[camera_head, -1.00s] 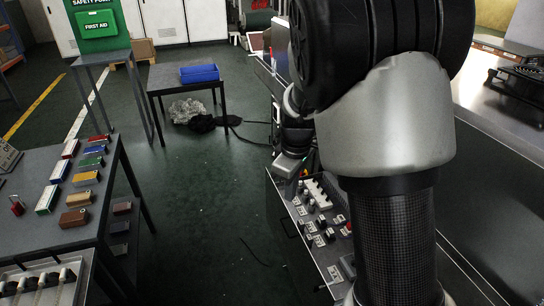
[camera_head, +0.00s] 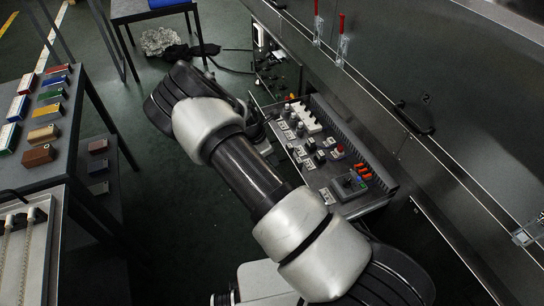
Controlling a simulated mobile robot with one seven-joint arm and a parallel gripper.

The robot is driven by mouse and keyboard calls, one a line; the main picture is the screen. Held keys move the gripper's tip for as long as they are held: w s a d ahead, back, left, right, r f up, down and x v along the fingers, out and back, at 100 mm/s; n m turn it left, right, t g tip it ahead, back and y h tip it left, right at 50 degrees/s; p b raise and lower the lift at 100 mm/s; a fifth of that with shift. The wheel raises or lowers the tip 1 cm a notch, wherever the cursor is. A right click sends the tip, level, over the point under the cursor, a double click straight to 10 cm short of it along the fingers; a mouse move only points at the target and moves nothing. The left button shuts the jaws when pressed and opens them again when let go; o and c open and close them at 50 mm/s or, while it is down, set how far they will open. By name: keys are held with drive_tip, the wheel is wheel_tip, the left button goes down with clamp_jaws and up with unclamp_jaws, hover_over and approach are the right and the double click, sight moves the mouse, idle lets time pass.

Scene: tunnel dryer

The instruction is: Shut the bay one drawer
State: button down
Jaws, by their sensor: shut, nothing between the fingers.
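An open drawer (camera_head: 372,202) juts from the lower face of the long metal dryer housing. It holds switches, a white terminal block, a red button and orange connectors. I can read no bay number on it. My arm crosses in front of its left side, hiding much of its near edge. A dark part of my wrist shows between my arm and the drawer's left edge. My fingertips are hidden, and I cannot tell whether they touch the drawer.
Beyond the drawer is another control panel (camera_head: 277,72) with knobs. Red-handled clamps (camera_head: 342,42) and a black handle (camera_head: 415,117) are on the housing. A table (camera_head: 55,165) with colored boxes stands at left.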

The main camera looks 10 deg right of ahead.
sight(288, 162)
drive_tip(key=shift+w+d+f+b, duration=0.2)
drive_tip(key=shift+d+f+b, duration=0.1)
drive_tip(key=shift+d+f, duration=0.6)
drive_tip(key=shift+w+d+f+b, duration=0.25)
drive_tip(key=shift+d+f, duration=0.5)
drive_tip(key=shift+d, duration=0.3)
drive_tip(key=shift+w+d+f+b, duration=0.15)
drive_tip(key=shift+d+f+b, duration=0.15)
drive_tip(key=shift+d+f, duration=0.6)
drive_tip(key=shift+d+r, duration=0.1)
